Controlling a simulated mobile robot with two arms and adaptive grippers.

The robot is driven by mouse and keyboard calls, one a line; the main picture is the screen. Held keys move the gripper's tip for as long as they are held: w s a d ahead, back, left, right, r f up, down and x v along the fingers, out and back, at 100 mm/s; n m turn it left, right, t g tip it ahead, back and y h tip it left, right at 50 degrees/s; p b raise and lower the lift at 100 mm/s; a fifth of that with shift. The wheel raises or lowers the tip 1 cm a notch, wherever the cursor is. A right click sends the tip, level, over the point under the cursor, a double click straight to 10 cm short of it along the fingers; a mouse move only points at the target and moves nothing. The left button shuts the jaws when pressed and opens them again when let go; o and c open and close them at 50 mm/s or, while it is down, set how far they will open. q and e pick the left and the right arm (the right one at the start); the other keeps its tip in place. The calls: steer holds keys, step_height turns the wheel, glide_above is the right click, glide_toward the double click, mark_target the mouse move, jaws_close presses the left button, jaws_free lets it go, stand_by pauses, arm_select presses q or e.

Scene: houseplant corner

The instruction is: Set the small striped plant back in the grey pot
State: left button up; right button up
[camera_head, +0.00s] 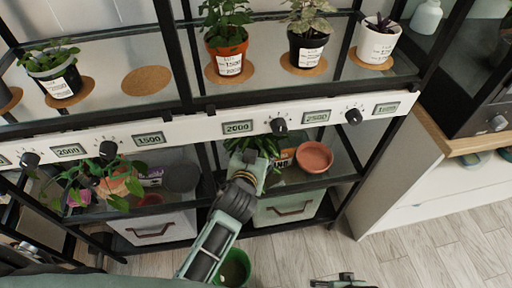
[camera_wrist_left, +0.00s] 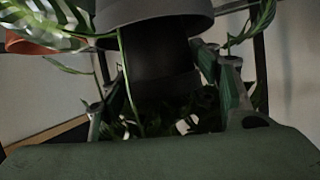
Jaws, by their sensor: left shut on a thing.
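The small striped plant shows as light-striped green leaves (camera_wrist_left: 38,22) in the left wrist view, and as green leaves (camera_head: 266,146) on the lower shelf in the head view. My left gripper (camera_head: 250,160) reaches into that shelf and partly hides it. In the left wrist view my left gripper (camera_wrist_left: 168,105) has its fingers on both sides of a dark cylindrical body among the leaves, shut on the plant. A grey round rim (camera_wrist_left: 155,18) sits at the top there; whether it is the grey pot I cannot tell. My right gripper (camera_head: 343,280) is cut off at the bottom edge.
A terracotta dish (camera_head: 314,157) is right of my left gripper. Potted plants stand on cork mats above. A green bucket (camera_head: 234,267) is on the floor.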

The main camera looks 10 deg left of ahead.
arm_select(q)
steer(key=shift+f, duration=0.1)
steer(key=o, duration=1)
steer(key=shift+c, duration=0.2)
steer(key=o, duration=0.4)
steer(key=shift+o, duration=0.2)
arm_select(e)
steer(key=shift+r, duration=0.35)
arm_select(q)
steer(key=shift+r, duration=0.35)
steer(key=shift+r+p, duration=0.4)
steer(key=shift+r, duration=0.05)
steer(key=p+v, duration=0.1)
steer(key=v, duration=1.1)
arm_select(e)
steer(key=s+f, duration=0.3)
steer(key=f, duration=0.3)
steer(key=shift+s+d+f, duration=0.2)
steer(key=shift+s+d, duration=0.05)
steer(key=shift+d, duration=0.05)
arm_select(q)
steer(key=shift+f, duration=0.2)
